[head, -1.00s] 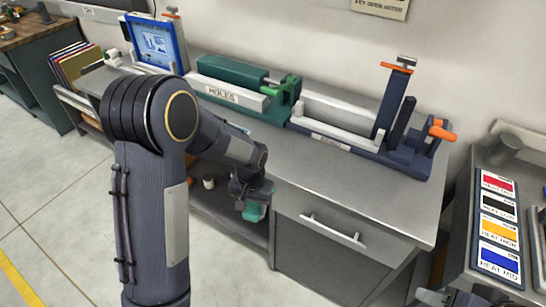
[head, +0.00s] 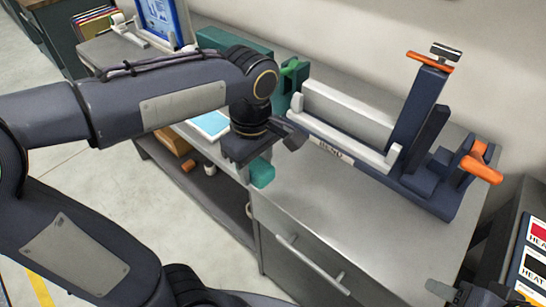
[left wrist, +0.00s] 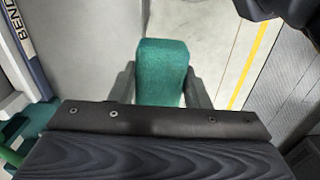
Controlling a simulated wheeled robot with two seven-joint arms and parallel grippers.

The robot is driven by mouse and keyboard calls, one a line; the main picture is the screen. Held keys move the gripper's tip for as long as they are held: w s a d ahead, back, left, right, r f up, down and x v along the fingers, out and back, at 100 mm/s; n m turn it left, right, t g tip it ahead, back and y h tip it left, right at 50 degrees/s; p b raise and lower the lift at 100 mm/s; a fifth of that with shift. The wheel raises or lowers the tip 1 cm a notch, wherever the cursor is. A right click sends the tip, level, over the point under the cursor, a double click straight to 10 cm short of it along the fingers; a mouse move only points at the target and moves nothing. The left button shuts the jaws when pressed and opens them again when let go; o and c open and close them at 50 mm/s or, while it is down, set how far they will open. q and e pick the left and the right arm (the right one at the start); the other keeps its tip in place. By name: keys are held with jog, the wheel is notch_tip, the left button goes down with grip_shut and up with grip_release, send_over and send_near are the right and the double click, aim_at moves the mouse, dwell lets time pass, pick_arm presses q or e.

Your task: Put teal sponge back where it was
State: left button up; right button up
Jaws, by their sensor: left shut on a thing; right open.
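The teal sponge (head: 262,173) is held in my left gripper (head: 264,160), below the wrist, near the front edge of the grey bench. It also shows in the left wrist view (left wrist: 162,72), upright between the two dark fingers. In that view the bench top and the floor with its yellow line lie behind it. I see no contact between the sponge and the bench. My right gripper (head: 458,293) shows only in part at the lower right edge of the head view, apart from the sponge; it is open.
A dark blue and white bending fixture (head: 350,135) with orange handles stands on the bench (head: 330,205). A green fixture (head: 290,85) is partly hidden behind my left arm. A lower shelf (head: 205,195) holds small items. The bench top before the bending fixture is clear.

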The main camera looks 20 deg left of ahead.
pick_arm(q)
jog(key=shift+w+a, duration=0.15)
jog(key=shift+w, duration=0.1)
jog(key=w+a+f, duration=0.1)
jog(key=w+f, duration=0.1)
jog(key=w, duration=0.2)
jog(key=w+a+f+p, duration=0.1)
jog(key=w+f, duration=0.2)
jog(key=w, duration=0.1)
jog(key=w+a+f+p, duration=0.1)
jog(key=w+f, duration=0.2)
jog(key=w, duration=0.1)
jog(key=shift+a+f, duration=0.1)
jog(key=shift+f, duration=0.15)
jog(key=shift+w+a+f, duration=0.1)
jog(key=shift+w+f, duration=0.2)
jog(key=shift+f, duration=1.8)
